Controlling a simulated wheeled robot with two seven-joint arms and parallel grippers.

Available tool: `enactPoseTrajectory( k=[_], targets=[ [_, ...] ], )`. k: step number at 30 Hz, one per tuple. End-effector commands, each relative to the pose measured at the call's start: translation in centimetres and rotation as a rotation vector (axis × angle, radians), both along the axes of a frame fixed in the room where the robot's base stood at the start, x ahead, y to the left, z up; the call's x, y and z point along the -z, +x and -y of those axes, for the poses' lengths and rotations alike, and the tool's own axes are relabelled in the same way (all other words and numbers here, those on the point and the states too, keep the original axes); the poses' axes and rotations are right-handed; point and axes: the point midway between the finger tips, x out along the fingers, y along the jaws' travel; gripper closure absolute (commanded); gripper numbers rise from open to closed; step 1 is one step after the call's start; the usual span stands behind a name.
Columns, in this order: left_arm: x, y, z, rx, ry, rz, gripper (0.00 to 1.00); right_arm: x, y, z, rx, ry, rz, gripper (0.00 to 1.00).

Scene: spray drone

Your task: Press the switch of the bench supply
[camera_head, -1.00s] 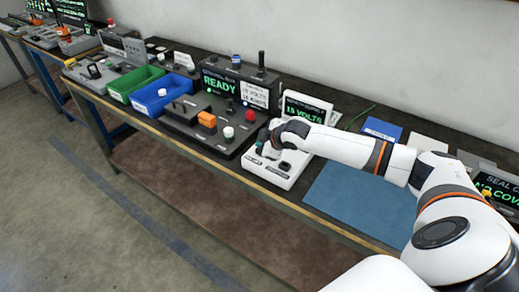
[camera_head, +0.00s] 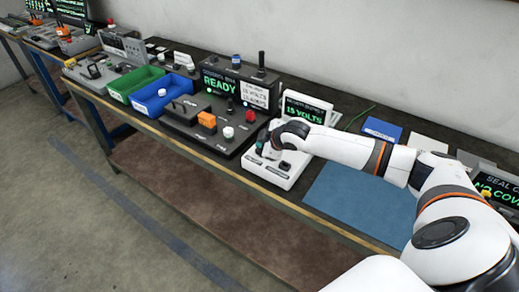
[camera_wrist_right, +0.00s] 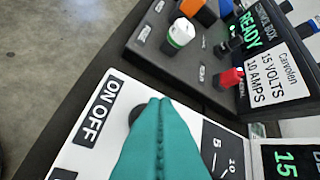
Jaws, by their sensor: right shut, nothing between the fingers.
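The bench supply (camera_head: 270,172) is a white sloped box with an upright display (camera_head: 304,112) reading "15 VOLTS". My right gripper (camera_head: 262,143) is over the supply's left part. In the right wrist view its teal fingers (camera_wrist_right: 159,101) are shut together with nothing between them. Their tips are at a dark round switch (camera_wrist_right: 135,114) next to the "ON-OFF" label (camera_wrist_right: 98,112). The fingers cover part of the switch; I cannot tell whether they touch it. A dial scale (camera_wrist_right: 222,150) lies beside the fingers. My left gripper is not in view.
Left of the supply stands a dark control box (camera_head: 205,128) with a "READY" screen, knobs and an orange part. A blue bin (camera_head: 160,104) and a green bin (camera_head: 122,94) are further left. A flat blue mat (camera_head: 357,205) lies to the right.

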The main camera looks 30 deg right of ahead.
Motion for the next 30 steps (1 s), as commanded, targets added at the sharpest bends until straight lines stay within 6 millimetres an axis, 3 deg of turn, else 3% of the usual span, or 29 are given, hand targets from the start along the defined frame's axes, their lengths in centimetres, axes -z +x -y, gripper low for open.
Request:
enactPoseTrajectory(
  k=[30],
  targets=[
    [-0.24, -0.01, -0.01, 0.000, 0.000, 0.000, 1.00, 0.94, -0.02, -0.01, 0.000, 0.000, -0.001, 1.00]
  ],
)
